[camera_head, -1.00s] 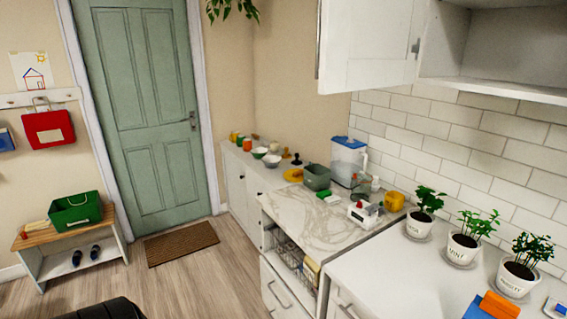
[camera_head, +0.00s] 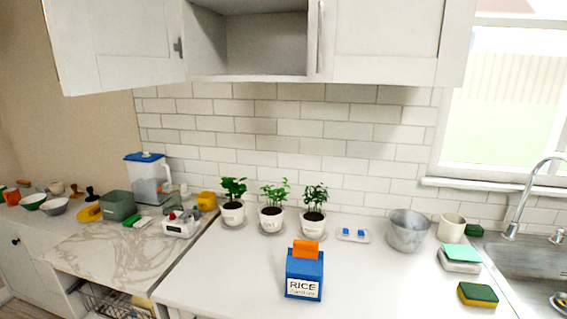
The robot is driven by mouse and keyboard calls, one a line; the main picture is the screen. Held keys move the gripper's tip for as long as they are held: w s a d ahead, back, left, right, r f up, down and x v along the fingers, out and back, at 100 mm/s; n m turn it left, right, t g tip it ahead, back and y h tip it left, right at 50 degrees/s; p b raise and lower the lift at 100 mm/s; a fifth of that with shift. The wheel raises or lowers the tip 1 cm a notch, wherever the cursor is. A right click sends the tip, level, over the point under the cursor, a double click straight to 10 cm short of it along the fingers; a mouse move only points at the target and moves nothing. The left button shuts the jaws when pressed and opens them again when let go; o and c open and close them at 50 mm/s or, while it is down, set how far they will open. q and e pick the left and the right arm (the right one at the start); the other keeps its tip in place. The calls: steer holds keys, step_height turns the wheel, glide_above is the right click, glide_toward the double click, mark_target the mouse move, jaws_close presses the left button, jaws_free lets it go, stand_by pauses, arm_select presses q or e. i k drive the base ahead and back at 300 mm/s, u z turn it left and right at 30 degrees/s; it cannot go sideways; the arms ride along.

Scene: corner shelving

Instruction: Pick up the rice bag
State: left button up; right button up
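The rice bag (camera_head: 304,275) is a small blue block-shaped bag with a white label reading RICE and an orange piece (camera_head: 306,249) at its top. It stands upright on the white counter (camera_head: 220,275), near the middle of the head view. Its front faces me and nothing covers it. Neither of my grippers shows in the head view.
Several potted plants (camera_head: 271,217) stand behind the bag. A metal pot (camera_head: 407,231), a cup (camera_head: 451,226), sponges (camera_head: 478,294) and a sink (camera_head: 540,265) are to the right. A white scale (camera_head: 180,223) is left. An open upper cabinet (camera_head: 250,40) hangs above. Counter around the bag is clear.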

mark_target(304, 278)
steer(key=z, duration=3.15)
steer(key=k, duration=2.45)
steer(key=u, duration=2.2)
